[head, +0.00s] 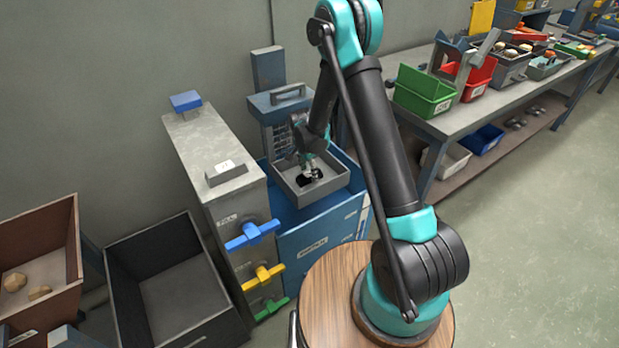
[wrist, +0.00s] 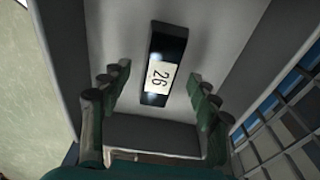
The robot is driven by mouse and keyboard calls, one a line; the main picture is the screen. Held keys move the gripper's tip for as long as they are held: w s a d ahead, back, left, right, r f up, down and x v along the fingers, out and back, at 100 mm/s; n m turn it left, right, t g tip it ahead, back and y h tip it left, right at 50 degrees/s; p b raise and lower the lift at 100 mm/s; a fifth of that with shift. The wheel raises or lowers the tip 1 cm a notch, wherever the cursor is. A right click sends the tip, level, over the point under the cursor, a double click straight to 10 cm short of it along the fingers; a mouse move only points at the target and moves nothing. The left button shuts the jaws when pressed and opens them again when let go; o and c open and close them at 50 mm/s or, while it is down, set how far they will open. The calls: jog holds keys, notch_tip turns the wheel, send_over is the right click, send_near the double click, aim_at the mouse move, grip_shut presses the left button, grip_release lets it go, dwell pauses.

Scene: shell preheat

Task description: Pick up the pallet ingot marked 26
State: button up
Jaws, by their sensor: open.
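The ingot marked 26 (wrist: 163,65) is a dark block with a white label. It lies in a grey tray (head: 331,188), which also shows in the wrist view (wrist: 222,55). In the head view a small dark shape in the tray is partly hidden by my gripper (head: 308,163). In the wrist view my gripper (wrist: 155,95) is open, with its fingers apart to the left and right of the ingot's near end. Nothing is held. I cannot tell the exact height of the fingertips above the ingot.
The tray stands on a blue cabinet (head: 318,246). To its left is a grey cabinet (head: 205,145) with blue, yellow and green handles and a labelled grey block (head: 226,172) on top. A dark open bin (head: 175,285) stands further left. A bench (head: 470,118) with bins runs along the right.

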jog(key=shift+f, duration=0.5)
grip_shut()
